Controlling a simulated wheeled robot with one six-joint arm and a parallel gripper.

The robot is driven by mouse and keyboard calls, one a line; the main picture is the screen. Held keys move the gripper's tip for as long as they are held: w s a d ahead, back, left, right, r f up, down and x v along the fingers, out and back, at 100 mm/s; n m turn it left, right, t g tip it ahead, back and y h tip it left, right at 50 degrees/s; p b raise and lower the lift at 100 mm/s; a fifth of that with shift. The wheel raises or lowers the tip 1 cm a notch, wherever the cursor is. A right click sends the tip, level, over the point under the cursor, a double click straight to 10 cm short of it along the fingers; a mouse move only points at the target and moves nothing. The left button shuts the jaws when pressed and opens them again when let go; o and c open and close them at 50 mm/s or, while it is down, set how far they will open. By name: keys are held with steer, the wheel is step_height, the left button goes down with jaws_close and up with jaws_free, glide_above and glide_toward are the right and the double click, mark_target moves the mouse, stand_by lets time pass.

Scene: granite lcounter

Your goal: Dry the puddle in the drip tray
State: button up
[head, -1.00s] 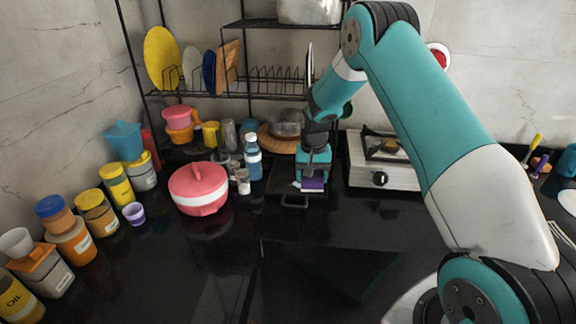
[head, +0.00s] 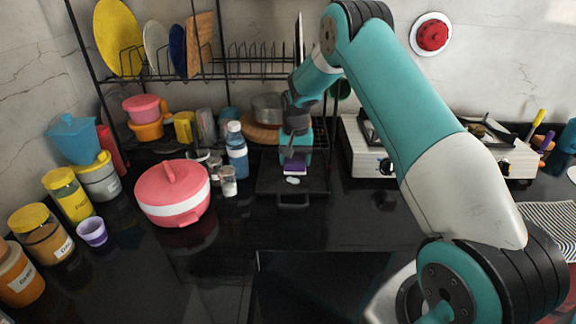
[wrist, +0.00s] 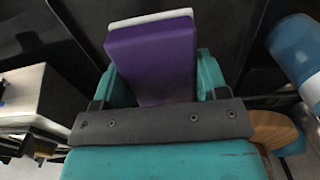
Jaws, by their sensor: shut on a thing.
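My gripper (head: 295,157) is shut on a purple sponge (head: 295,168) with a white underside. In the wrist view the sponge (wrist: 152,58) sits between the two teal fingers (wrist: 160,85). The black drip tray (head: 268,184) lies on the counter under my gripper, with its handle toward the front. Part of the tray is hidden by the sponge and gripper.
A white stove (head: 365,160) stands to the right. A black rack (head: 230,75) rises behind. The front counter is clear.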

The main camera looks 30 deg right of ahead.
mark_target(293, 179)
steer(key=shift+w+f, duration=0.1)
steer(key=shift+f, duration=0.1)
steer(key=shift+a, duration=0.1)
steer(key=shift+a, duration=0.2)
steer(key=shift+f+b, duration=1.1)
steer(key=shift+f, duration=0.95)
steer(key=shift+f+b, duration=0.35)
steer(key=shift+f, duration=0.25)
steer(key=shift+w+d, duration=0.1)
steer(key=shift+w, duration=0.05)
